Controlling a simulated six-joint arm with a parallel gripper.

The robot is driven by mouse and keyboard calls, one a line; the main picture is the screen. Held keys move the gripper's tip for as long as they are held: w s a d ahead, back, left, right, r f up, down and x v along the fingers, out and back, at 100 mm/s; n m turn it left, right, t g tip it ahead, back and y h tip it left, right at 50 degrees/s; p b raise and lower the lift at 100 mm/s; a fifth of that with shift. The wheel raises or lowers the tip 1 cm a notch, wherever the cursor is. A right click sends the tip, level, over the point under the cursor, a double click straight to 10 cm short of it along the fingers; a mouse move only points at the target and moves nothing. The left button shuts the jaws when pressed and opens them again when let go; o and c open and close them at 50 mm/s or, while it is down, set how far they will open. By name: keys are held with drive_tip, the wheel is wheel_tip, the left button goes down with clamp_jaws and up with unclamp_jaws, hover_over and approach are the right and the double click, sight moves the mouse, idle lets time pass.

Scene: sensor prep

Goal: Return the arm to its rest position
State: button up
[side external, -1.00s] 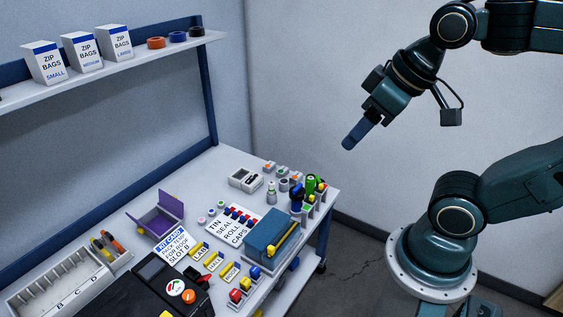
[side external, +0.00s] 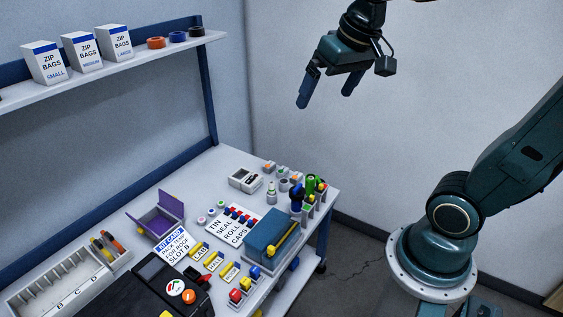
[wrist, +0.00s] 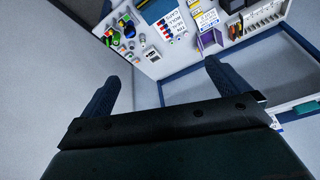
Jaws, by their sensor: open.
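My gripper (side external: 325,98) is open and empty, high in the air in the side external view. Its two blue fingers point down, well above and behind the right end of the workbench (side external: 226,160), touching nothing. In the wrist view the fingers of my gripper (wrist: 160,88) are spread wide apart, with the bench and its items far beyond them.
The bench holds a purple open box (side external: 160,215), a blue box (side external: 268,238), a slotted tray (side external: 60,285), a black device (side external: 150,290) and several small caps and bottles. A shelf above carries several white zip-bag boxes (side external: 83,52) and tape rolls. The air around my gripper is clear.

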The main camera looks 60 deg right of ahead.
drive_tip(key=w+d+f+m+g, duration=0.1)
drive_tip(key=w+d+f+m, duration=0.25)
drive_tip(key=w+d, duration=0.5)
drive_tip(key=w+d+f+m+g, duration=0.2)
drive_tip(key=w+d+f+m, duration=0.15)
drive_tip(key=w+d, duration=0.45)
drive_tip(key=d+f+m+g, duration=0.1)
drive_tip(key=d+f+m, duration=0.6)
drive_tip(key=d+f, duration=0.9)
drive_tip(key=d, duration=0.4)
drive_tip(key=shift+f+y, duration=0.35)
drive_tip(key=shift+y, duration=0.05)
wheel_tip(320, 180, down, 10)
drive_tip(key=shift+w+r, duration=0.1)
drive_tip(key=shift+r, duration=0.1)
